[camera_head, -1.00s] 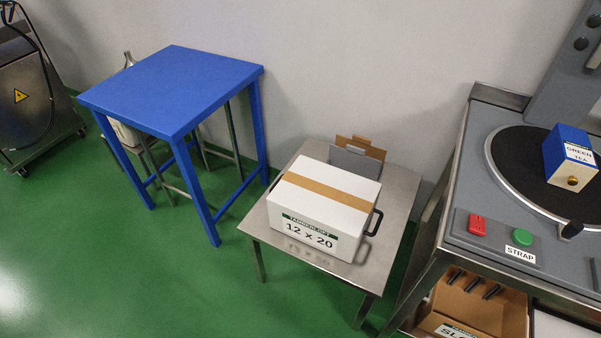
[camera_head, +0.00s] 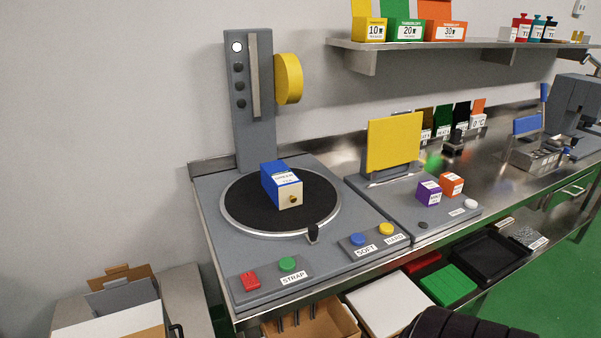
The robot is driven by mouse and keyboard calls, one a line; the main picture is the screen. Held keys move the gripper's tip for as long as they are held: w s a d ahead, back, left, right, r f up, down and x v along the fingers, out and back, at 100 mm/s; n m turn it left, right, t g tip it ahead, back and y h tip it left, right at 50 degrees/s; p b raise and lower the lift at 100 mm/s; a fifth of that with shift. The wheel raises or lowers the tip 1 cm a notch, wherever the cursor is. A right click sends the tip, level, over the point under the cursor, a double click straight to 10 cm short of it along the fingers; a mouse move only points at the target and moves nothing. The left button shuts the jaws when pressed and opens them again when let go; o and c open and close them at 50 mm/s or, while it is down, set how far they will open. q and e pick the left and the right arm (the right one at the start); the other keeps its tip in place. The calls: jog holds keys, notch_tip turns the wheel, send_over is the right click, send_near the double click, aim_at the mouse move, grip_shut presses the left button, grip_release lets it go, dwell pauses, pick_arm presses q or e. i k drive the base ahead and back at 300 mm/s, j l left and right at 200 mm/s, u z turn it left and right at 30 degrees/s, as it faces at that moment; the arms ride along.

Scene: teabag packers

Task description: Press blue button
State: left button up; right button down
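A blue button (camera_head: 358,239) sits on a small grey panel at the front right of the strapping machine, above a label reading SOFT. A yellow button (camera_head: 386,229) labelled HARD is just to its right. A green button (camera_head: 288,264) and a red button (camera_head: 250,281) sit on another panel at the front left, by a STRAP label. A blue and cream tea box (camera_head: 281,185) lies on the black turntable (camera_head: 240,205). Neither of my grippers shows. A black ribbed part at the bottom right edge is probably my arm.
A grey column (camera_head: 250,130) with a yellow roll (camera_head: 289,78) rises behind the turntable. To the right stand a yellow panel (camera_head: 394,142), a purple box (camera_head: 428,193) and an orange box (camera_head: 452,184). A shelf (camera_head: 480,45) hangs above. A white carton (camera_head: 105,325) is at lower left.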

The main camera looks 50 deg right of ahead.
aim_at(358, 239)
jog(key=z, duration=1.5)
